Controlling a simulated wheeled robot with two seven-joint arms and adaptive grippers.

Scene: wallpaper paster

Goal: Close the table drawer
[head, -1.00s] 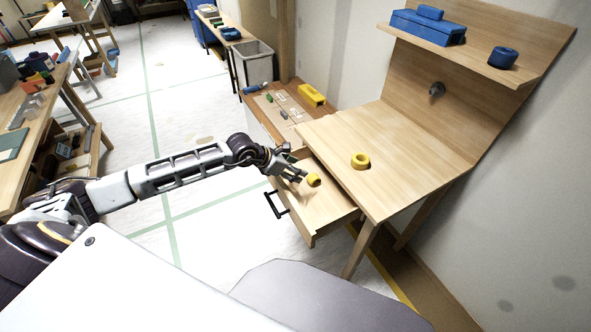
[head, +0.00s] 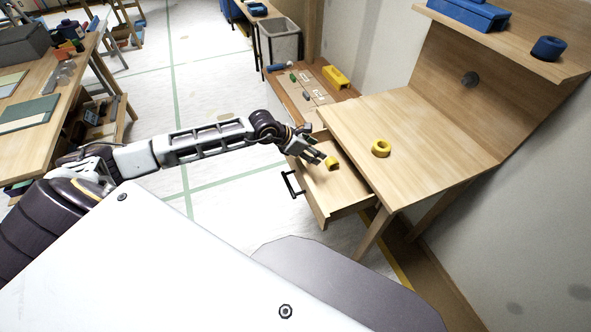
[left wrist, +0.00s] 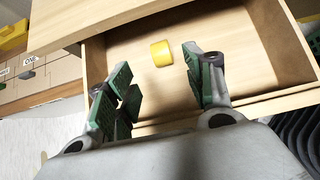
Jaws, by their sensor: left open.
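The table drawer (head: 345,190) is pulled out from under the wooden table (head: 430,135), with its black handle (head: 291,184) on the front. A yellow tape roll (head: 333,163) lies inside the drawer, and it also shows in the left wrist view (left wrist: 161,53). My left gripper (head: 319,158) is over the drawer close to that roll. Its green-padded fingers (left wrist: 165,92) are apart with nothing between them, and the roll lies beyond the fingertips. My right gripper is not visible.
Another yellow tape roll (head: 381,148) sits on the tabletop. A shelf (head: 510,50) above holds a blue box (head: 470,13) and a blue roll (head: 549,48). A brown cabinet with a yellow case (head: 336,77) stands behind the drawer. The floor left of the handle is clear.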

